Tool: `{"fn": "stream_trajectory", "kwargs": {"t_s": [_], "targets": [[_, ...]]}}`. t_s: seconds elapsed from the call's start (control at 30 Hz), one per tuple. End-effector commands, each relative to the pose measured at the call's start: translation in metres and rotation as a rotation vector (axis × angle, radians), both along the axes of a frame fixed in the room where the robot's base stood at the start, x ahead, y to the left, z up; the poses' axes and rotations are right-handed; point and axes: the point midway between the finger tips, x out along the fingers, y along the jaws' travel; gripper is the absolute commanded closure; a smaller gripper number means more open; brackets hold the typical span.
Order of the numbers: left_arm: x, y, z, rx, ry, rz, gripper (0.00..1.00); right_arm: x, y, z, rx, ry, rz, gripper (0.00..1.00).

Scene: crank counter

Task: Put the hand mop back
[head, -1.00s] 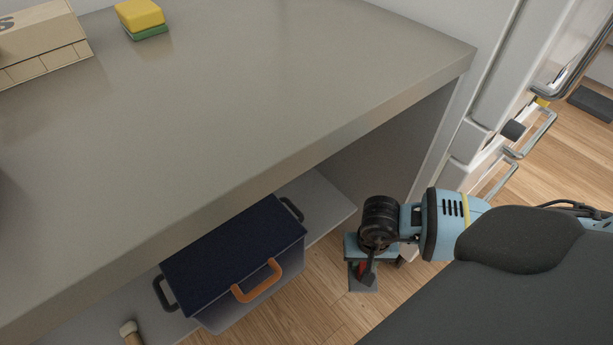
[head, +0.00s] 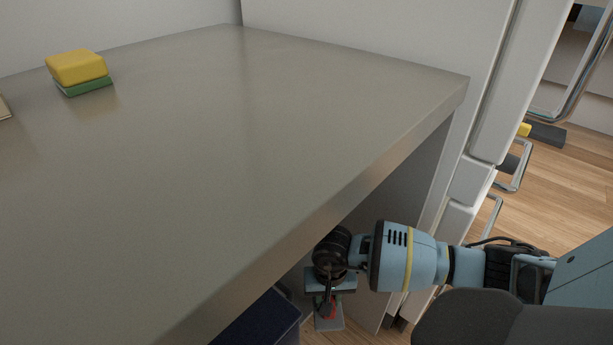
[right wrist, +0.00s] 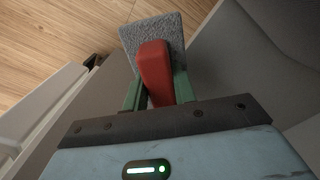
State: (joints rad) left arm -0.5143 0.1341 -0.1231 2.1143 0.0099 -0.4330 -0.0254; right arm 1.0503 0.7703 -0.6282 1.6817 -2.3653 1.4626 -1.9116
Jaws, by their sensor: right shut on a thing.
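The hand mop has a grey fuzzy pad and a red handle. In the right wrist view the mop (right wrist: 153,62) sits between the green fingers of my right gripper (right wrist: 158,92), which is shut on the red handle. In the head view the right gripper (head: 328,298) is below the counter's edge, beside its side panel, with the mop's grey pad (head: 328,321) under it. The arm partly hides the mop there. My left gripper is not in view.
The grey counter (head: 230,150) overhangs my right arm closely. A dark blue lidded box (head: 262,322) is under it, left of the gripper, mostly hidden. A yellow and green sponge (head: 78,70) lies on top. White drawers with metal handles (head: 520,165) stand to the right.

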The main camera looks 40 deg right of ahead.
Motion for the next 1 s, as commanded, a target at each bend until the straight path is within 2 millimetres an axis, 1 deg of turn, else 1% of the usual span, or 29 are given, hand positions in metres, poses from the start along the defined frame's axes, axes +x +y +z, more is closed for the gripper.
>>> {"fn": "stream_trajectory", "kwargs": {"t_s": [0.03,0.1,0.2,0.3,0.4,0.6,0.73,0.8,0.9,1.0], "targets": [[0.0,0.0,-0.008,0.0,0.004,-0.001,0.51,0.013,-0.001,-0.005,0.002,-0.002,-0.003,1.0],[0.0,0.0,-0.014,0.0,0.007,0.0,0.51,0.028,-0.003,-0.006,0.004,-0.002,-0.002,1.0],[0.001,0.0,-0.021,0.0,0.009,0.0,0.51,0.046,-0.006,-0.007,0.002,-0.001,-0.002,1.0],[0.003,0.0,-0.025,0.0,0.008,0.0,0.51,0.057,-0.009,-0.007,0.001,-0.001,-0.001,1.0],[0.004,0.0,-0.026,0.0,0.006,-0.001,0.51,0.062,-0.01,-0.007,-0.001,-0.001,0.0,1.0],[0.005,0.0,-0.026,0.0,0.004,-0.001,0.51,0.065,-0.011,-0.006,-0.001,-0.002,0.0,1.0],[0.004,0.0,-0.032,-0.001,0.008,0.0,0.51,0.078,-0.012,-0.009,0.002,-0.002,-0.002,1.0],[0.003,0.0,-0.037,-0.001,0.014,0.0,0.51,0.075,-0.011,-0.023,0.003,0.004,0.0,1.0],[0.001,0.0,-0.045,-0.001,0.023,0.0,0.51,0.075,-0.011,-0.038,0.003,0.003,0.0,1.0],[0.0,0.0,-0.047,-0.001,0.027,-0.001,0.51,0.075,-0.012,-0.044,0.001,0.002,0.0,1.0]]}}
